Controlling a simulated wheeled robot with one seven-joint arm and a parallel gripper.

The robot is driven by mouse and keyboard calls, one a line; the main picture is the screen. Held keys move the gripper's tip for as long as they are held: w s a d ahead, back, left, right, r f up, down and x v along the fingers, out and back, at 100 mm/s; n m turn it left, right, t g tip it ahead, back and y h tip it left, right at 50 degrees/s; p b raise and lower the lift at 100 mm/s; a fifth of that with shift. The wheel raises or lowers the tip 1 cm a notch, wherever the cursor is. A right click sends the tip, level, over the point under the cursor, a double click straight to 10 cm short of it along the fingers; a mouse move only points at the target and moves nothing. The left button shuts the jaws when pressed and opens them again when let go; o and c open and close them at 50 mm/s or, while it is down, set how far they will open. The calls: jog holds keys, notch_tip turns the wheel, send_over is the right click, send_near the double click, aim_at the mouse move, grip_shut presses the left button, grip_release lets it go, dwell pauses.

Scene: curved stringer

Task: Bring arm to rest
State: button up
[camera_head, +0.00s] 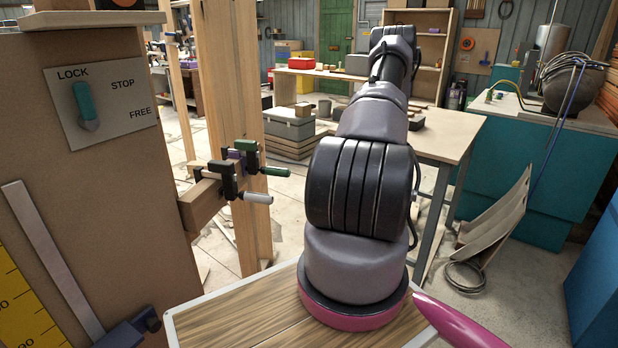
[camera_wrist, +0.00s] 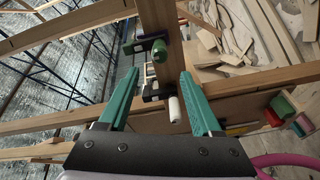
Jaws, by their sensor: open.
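My arm (camera_head: 360,190) rises from its magenta base ring at the front and reaches away toward the back of the room in the head view. My gripper is hidden behind the arm there. In the wrist view my gripper (camera_wrist: 155,98) has two green fingers spread wide apart, with nothing held between them. Beyond the fingers is a wooden post with clamps: one has a green handle (camera_wrist: 146,44), another a white handle (camera_wrist: 174,108). I cannot tell whether the fingers touch them.
Clamps (camera_head: 240,170) grip a wooden block beside upright timber posts (camera_head: 232,90), left of my arm. A brown panel with a LOCK/STOP/FREE lever (camera_head: 86,106) stands at left. A workbench (camera_head: 445,135) is behind the arm; a teal cabinet (camera_head: 540,170) stands at right.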

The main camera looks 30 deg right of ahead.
jog(key=shift+s+d, duration=0.5)
jog(key=shift+s, duration=0.05)
jog(key=shift+r, duration=0.1)
jog(key=s+a+r+n+g+h, duration=0.1)
jog(key=s+a+r+n+g, duration=0.2)
jog(key=a+r+n+g, duration=1.3)
jog(key=s+a+r+n+t+h, duration=0.3)
jog(key=s+r+n, duration=0.1)
jog(key=r+n, duration=0.3)
jog(key=s+a+r+n+t+h, duration=0.3)
jog(key=r+n, duration=0.3)
jog(key=n, duration=0.6)
jog(key=s+a+r+n+t+h, duration=0.3)
jog(key=r+n, duration=0.4)
jog(key=n, duration=0.3)
jog(key=s+t, duration=0.1)
jog(key=s, duration=0.1)
jog(key=shift+s+a+r, duration=0.3)
jog(key=shift+a, duration=0.1)
jog(key=shift+c, duration=0.3)
